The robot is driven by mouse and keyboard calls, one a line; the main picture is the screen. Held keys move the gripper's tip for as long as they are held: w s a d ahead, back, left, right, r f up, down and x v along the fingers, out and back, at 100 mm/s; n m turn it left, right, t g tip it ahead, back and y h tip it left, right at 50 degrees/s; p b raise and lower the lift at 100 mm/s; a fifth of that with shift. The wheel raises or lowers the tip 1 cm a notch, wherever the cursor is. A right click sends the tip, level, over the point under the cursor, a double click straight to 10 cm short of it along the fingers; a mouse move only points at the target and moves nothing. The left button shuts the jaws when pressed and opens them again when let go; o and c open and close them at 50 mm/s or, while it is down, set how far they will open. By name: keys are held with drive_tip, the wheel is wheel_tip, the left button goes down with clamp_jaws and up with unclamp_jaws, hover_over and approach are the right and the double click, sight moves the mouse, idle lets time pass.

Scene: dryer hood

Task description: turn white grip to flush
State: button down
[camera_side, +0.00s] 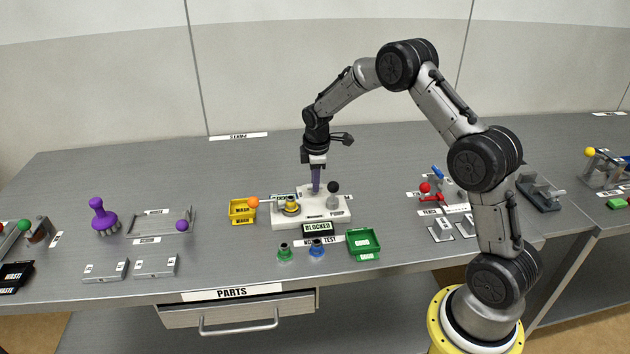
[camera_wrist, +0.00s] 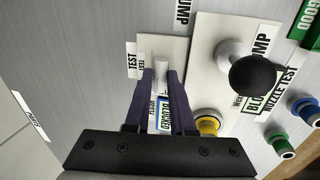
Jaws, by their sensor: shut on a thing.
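The white grip (camera_wrist: 161,73) is a short pale cylinder between my fingertips in the wrist view. My gripper (camera_wrist: 160,80) has its two purple fingers on either side of it and is shut on it. In the side view my gripper (camera_side: 316,190) points straight down at the back of the white base unit (camera_side: 340,212), and the grip itself cannot be made out there. A small plate reading BLOCKED with a blue edge (camera_wrist: 165,115) shows between the fingers. A TEST label (camera_wrist: 132,62) lies beside the grip. Which marked position the grip points at cannot be told.
A black ball knob (camera_side: 333,187) stands close right of my gripper, and a yellow nozzle (camera_side: 291,204) close left. An orange ball (camera_side: 253,201) sticks out by a yellow tray (camera_side: 242,218). Green (camera_side: 284,253) and blue (camera_side: 317,249) nozzles and a green tray (camera_side: 363,243) stand in front.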

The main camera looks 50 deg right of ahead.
drive_tip(key=shift+n, duration=0.3)
drive_tip(key=c, duration=0.8)
unclamp_jaws()
drive_tip(key=shift+o, duration=0.2)
drive_tip(key=shift+r, duration=0.15)
wheel_tip(320, 180, up, 13)
drive_tip(key=s+a, duration=0.2)
drive_tip(key=shift+r, duration=0.15)
